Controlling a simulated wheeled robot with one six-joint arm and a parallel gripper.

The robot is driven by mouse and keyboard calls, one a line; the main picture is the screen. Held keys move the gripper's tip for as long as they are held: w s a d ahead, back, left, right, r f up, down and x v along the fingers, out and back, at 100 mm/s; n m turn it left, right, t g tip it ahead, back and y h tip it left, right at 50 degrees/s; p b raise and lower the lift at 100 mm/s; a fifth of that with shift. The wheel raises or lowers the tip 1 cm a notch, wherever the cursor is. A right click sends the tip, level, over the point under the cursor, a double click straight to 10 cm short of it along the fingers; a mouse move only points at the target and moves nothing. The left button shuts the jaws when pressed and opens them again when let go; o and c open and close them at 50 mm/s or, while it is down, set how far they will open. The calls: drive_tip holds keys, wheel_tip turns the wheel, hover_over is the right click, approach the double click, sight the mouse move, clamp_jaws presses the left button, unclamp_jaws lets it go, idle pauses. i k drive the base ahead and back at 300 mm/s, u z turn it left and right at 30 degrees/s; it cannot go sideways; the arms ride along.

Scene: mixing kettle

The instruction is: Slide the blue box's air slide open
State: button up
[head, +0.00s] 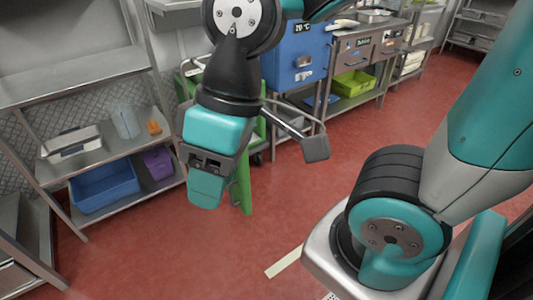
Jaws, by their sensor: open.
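My arm hides the box's left part. My gripper (250,138) hangs in front of the box, nearer to me and lower in the picture. It is open, with its right finger spread out to the side, and nothing shows between the fingers. It is apart from the box.
A green cart (243,180) stands behind my gripper, partly hidden. A metal shelf (85,80) at left holds a blue bin (104,188) and a purple bin (157,163). A drawered bench (358,48) with a lime crate (351,84) stands right of the box. Red floor is clear in the middle.

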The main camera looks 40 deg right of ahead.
sight(301, 76)
drive_tip(key=z, duration=1.6)
drive_tip(key=i, duration=0.4)
drive_tip(key=z, duration=1)
drive_tip(key=i, duration=2.4)
drive_tip(key=u, duration=0.95)
drive_tip(key=i, duration=0.7)
drive_tip(key=u, duration=0.35)
